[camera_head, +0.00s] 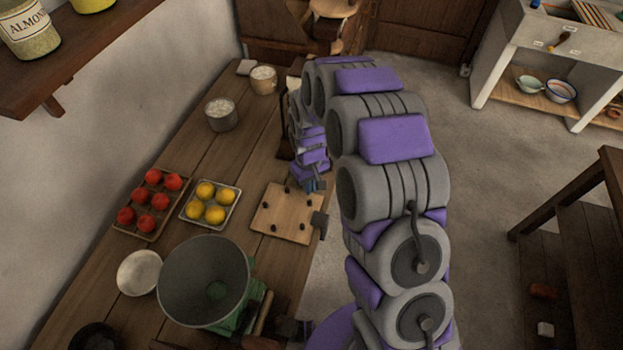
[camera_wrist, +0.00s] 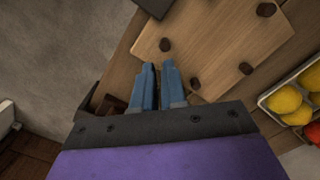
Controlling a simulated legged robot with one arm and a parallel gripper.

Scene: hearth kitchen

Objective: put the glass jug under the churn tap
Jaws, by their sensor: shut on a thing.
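My gripper (camera_wrist: 160,85) shows in the wrist view as two blue fingers close together with a thin dark gap between them. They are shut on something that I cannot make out. In the head view my gripper (camera_head: 310,186) is low over the right edge of the wooden table, just beyond a pale board. I cannot pick out the glass jug in either view. A dark brown upright thing (camera_head: 286,125) on the table is mostly hidden behind my arm. I cannot tell whether it is the churn, and no tap shows.
The pale board (camera_head: 287,212) with dark knobs also shows in the wrist view (camera_wrist: 215,45). A tray of lemons (camera_head: 209,204), a tray of red fruit (camera_head: 152,203), a large grey bowl (camera_head: 203,280) and two pots (camera_head: 221,114) stand on the table (camera_head: 190,160). The floor (camera_head: 480,150) at right is open.

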